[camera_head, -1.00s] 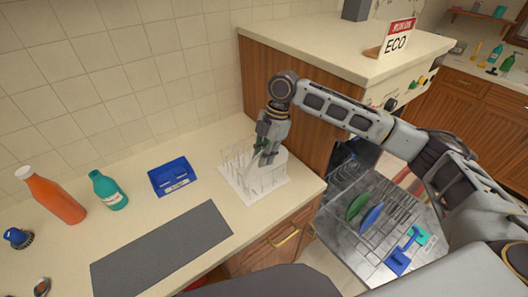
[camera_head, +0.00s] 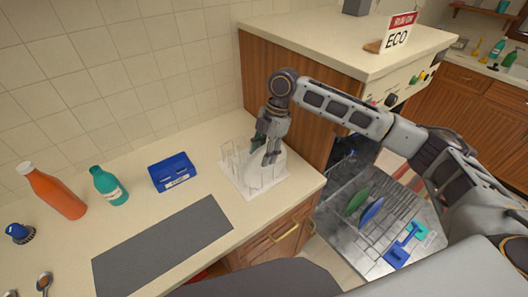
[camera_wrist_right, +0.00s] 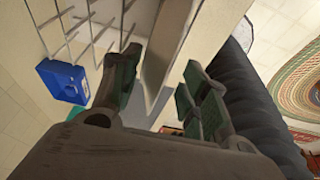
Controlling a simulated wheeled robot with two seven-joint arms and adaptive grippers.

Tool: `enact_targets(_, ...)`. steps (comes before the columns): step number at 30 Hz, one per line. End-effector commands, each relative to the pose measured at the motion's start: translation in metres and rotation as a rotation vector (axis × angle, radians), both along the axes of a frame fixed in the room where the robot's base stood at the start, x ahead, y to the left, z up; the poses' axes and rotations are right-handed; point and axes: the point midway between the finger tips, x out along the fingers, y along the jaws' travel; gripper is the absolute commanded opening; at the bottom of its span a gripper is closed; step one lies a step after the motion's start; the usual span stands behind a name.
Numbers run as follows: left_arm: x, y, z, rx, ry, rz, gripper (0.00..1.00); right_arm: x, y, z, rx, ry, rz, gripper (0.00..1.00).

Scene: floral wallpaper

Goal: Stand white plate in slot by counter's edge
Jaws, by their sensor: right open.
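A white drying rack (camera_head: 237,172) with clear upright prongs stands on the counter near its right edge. The white plate (camera_head: 272,172) stands on edge among the prongs, on the side by the counter's edge. My right gripper (camera_head: 264,155) is over the rack, fingers pointing down and open around the plate's upper part. In the right wrist view the plate's pale edge (camera_wrist_right: 165,50) shows between the parted fingers (camera_wrist_right: 150,90), with rack prongs at upper left. The plate's lower part and its exact slot are hard to see. My left gripper is out of view.
A blue caddy (camera_head: 172,174), a teal bottle (camera_head: 108,186), an orange bottle (camera_head: 52,190) and a grey mat (camera_head: 165,245) are on the counter. A wooden cabinet side (camera_head: 295,95) rises behind the rack. The open dishwasher rack (camera_head: 345,235) holds green and blue plates.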

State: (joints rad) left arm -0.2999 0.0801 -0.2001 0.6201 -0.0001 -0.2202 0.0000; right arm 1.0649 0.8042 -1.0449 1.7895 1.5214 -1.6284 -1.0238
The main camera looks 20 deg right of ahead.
Motion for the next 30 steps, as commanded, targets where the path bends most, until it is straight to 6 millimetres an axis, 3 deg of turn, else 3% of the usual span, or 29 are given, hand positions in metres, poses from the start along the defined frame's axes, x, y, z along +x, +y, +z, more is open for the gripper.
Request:
enact_targets(8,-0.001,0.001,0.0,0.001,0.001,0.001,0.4,0.001,-0.002,0.005,-0.001,0.0,0.0,0.44)
enact_targets(24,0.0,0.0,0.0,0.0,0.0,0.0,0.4,0.007,-0.018,0.061,0.001,-0.002,-0.001,0.44)
enact_targets(30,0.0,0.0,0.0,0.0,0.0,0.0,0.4,0.008,-0.021,0.071,0.0,0.001,0.0,0.44)
